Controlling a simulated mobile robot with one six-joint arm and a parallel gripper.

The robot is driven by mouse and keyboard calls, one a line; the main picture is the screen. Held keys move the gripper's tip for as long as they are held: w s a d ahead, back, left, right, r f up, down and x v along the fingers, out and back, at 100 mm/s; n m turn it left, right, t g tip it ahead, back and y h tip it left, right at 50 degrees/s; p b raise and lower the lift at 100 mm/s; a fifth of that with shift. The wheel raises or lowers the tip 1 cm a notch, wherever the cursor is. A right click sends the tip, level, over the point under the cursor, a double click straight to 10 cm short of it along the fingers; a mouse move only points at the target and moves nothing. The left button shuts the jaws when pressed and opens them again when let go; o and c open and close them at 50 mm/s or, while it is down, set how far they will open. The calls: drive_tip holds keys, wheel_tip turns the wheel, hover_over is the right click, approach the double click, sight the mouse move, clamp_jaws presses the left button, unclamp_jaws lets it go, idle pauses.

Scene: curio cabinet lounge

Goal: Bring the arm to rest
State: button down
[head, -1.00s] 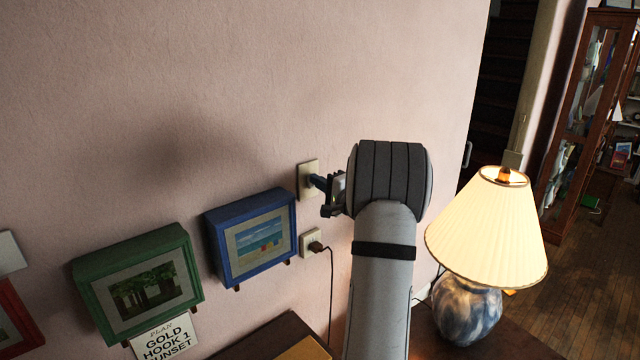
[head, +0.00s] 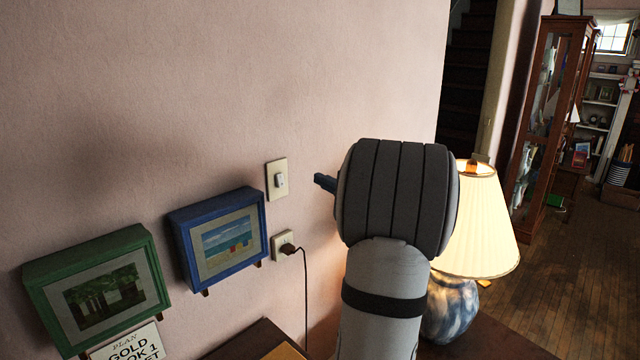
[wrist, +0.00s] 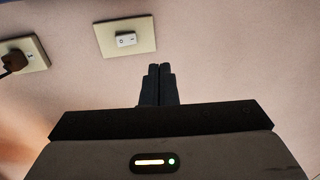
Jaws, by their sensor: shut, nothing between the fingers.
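My gripper (wrist: 157,86) shows in the wrist view with its two dark fingers together and nothing between them. It points toward the pink wall, below a cream light switch (wrist: 126,38) in that picture, and is apart from it. In the head view only a blue-grey fingertip (head: 325,183) shows, to the right of the light switch (head: 277,180); my wrist hides the rest. My grey padded arm rises from the bottom of the head view, in front of the lamp.
A lit lamp (head: 480,220) with a blue-white base stands close to the right of my arm. A wall outlet (head: 284,247) holds a plug and cord. A blue-framed beach picture (head: 222,240) and a green-framed picture (head: 100,290) hang left. A glass cabinet (head: 545,110) stands far right.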

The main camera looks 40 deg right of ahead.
idle(0.3)
drive_tip(key=w+a+f+n+g+y, duration=0.1)
drive_tip(key=a+f+n+g+y, duration=0.15)
drive_tip(key=a, duration=0.65)
drive_tip(key=a+f+n+g+y, duration=0.1)
drive_tip(key=a+n+g+y, duration=0.25)
drive_tip(key=a, duration=0.55)
drive_tip(key=s+a+f+n+g, duration=0.2)
drive_tip(key=s+a+g, duration=0.15)
drive_tip(key=a, duration=0.45)
drive_tip(key=s+a+f+n+g, duration=0.2)
drive_tip(key=s+a+f+g, duration=0.15)
drive_tip(key=a, duration=0.35)
drive_tip(key=s+a+f+n+g+h, duration=0.1)
drive_tip(key=s+f+n+h, duration=0.1)
drive_tip(key=s, duration=0.5)
drive_tip(key=s+a+f+n+g+h, duration=0.2)
drive_tip(key=s+n+h, duration=0.3)
drive_tip(key=s, duration=0.3)
drive_tip(key=shift+a+f+h, duration=0.15)
drive_tip(key=shift+f+h, duration=0.15)
drive_tip(key=shift+f, duration=0.3)
